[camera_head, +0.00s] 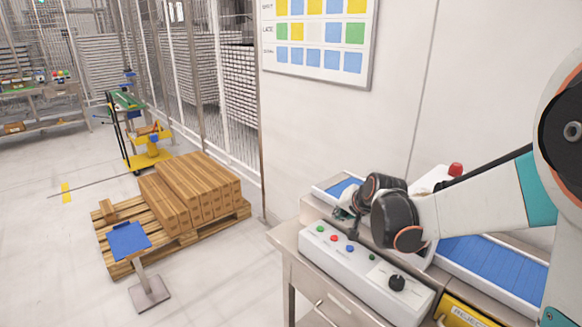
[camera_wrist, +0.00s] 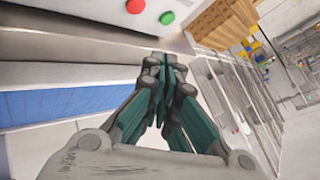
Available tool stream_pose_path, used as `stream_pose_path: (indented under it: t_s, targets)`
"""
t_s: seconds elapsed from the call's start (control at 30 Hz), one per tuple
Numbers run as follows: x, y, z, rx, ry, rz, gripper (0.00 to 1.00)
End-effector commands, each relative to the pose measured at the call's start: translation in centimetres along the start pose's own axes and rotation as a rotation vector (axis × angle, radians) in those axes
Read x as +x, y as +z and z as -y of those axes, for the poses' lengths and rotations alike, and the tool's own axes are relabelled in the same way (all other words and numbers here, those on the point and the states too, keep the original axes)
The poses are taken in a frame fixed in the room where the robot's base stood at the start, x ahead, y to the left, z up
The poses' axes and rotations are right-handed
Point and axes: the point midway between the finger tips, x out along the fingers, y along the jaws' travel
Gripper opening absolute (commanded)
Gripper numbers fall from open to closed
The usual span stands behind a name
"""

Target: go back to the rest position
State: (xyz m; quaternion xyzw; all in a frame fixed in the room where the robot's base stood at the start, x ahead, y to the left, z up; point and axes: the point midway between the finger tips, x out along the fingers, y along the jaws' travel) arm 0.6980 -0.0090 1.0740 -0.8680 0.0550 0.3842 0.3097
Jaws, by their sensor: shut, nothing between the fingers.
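My gripper (camera_wrist: 167,65) is shut and empty, its fingers together in the middle of the wrist view. In the head view my gripper (camera_head: 345,214) shows small and partly hidden by my own wrist, above the back of the white control box (camera_head: 345,272). The box has several coloured buttons and a black knob. In the wrist view a red button (camera_wrist: 136,6) and a green button (camera_wrist: 167,18) lie beyond the fingertips. I cannot tell whether the fingers touch anything.
A blue conveyor (camera_head: 490,264) runs behind my arm, with a red domed part (camera_head: 456,170) near it. A yellow reject bin (camera_head: 462,314) is at the bottom right. A pallet with brown boxes (camera_head: 190,190) and a blue-topped stand (camera_head: 128,240) are at left. Floor in front is free.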

Motion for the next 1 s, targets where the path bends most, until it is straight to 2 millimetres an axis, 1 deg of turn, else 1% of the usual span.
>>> stream_pose_path:
  t_s: [0.17,0.3,0.47,0.5,0.7,0.9,1.0]
  targets:
    - [-4.6,1.5,0.4,-0.074,0.023,0.013,0.0]
    - [-9.1,3.4,0.3,-0.154,0.048,0.025,0.0]
    - [-13.7,6.0,-0.3,-0.246,0.076,0.042,0.0]
    - [-14.8,6.7,-0.6,-0.27,0.083,0.045,0.0]
    - [-19.7,10.5,-2.3,-0.383,0.118,0.067,0.0]
    - [-23.6,14.6,-4.7,-0.495,0.153,0.089,0.0]
    - [-25.0,16.4,-5.9,-0.543,0.168,0.099,0.0]
